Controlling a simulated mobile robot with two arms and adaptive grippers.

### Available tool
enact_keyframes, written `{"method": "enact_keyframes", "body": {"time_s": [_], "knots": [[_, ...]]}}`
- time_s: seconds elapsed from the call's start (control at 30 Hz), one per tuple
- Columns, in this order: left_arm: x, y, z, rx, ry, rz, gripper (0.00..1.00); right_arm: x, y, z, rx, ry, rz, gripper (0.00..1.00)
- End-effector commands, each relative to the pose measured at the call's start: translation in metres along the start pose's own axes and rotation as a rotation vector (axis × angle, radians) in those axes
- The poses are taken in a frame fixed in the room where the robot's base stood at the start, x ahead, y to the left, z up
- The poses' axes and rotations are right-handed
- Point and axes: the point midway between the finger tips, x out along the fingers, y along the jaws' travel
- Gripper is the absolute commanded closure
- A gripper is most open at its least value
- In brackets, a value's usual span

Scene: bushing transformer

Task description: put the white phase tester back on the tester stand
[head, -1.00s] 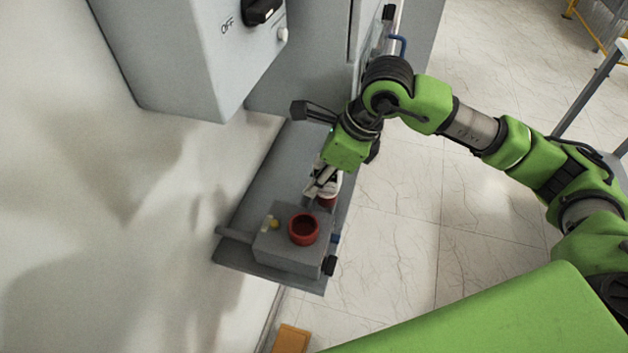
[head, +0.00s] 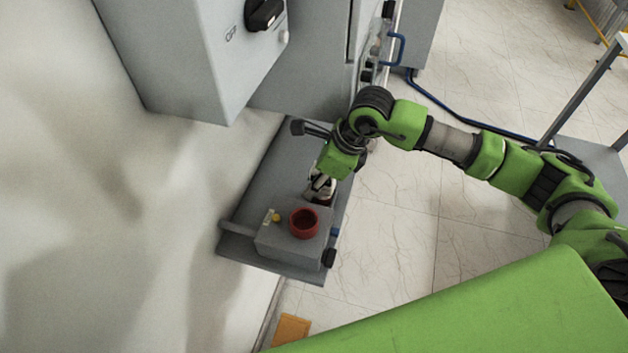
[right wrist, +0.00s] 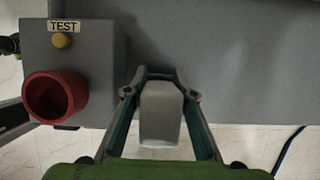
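I cannot make out a separate tester stand. My left gripper is not in view.
The grey box (head: 285,246) carries a red ring socket (head: 304,223) and a yellow button (head: 276,217); the right wrist view shows its TEST label (right wrist: 64,27). The grey shelf (head: 268,178) has bare room behind it. A cabinet with an OFF switch (head: 264,14) overhangs at upper left.

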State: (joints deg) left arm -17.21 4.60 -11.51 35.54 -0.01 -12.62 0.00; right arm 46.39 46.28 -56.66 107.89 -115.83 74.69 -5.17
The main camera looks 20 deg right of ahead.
Motion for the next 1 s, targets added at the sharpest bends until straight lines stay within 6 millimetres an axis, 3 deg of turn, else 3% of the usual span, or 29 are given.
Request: {"method": "enact_keyframes", "body": {"time_s": [0.53, 1.0], "knots": [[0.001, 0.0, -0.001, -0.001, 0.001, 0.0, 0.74, -0.009, -0.002, 0.001, 0.0, -0.002, -0.004, 0.59], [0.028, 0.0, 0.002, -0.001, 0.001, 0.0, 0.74, -0.102, -0.001, 0.0, -0.001, -0.001, -0.004, 0.59]]}}
